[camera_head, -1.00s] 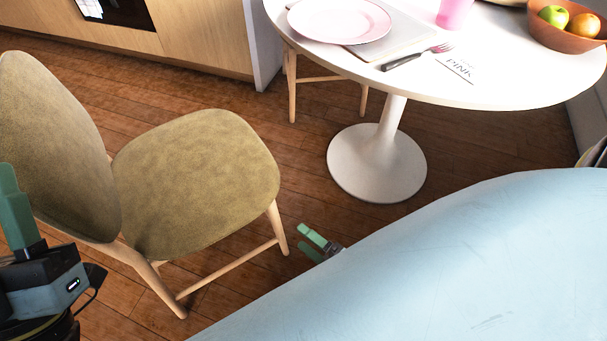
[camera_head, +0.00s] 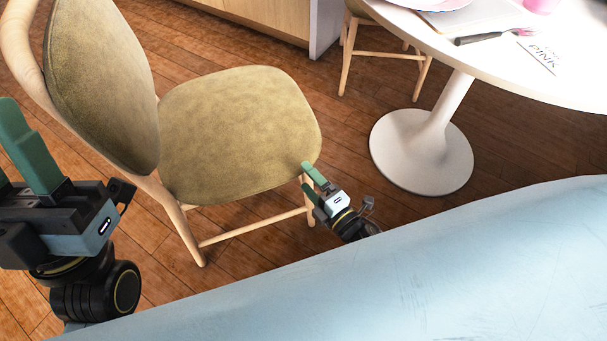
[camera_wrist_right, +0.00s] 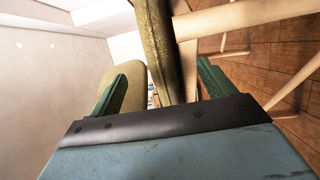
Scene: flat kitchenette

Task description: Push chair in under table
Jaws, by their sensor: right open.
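The chair has an olive seat (camera_head: 235,125), a matching backrest (camera_head: 100,85) and pale wooden legs. It stands upright, left of and apart from the round white table (camera_head: 560,85) on its pedestal base (camera_head: 420,150). My right gripper (camera_head: 309,180) is open at the seat's near right corner, one finger at the seat's edge and one lower. In the right wrist view the seat (camera_wrist_right: 157,45) shows edge-on between the spread fingers (camera_wrist_right: 160,90); I cannot tell whether they touch it. My left gripper (camera_head: 30,150) is large at the left edge, in front of the backrest, its opening unclear.
A second chair (camera_head: 380,50) stands at the table's far side. A wooden cabinet (camera_head: 270,18) stands at the back. My pale blue body fills the lower right. Bare wooden floor (camera_head: 345,120) lies between the chair and table base.

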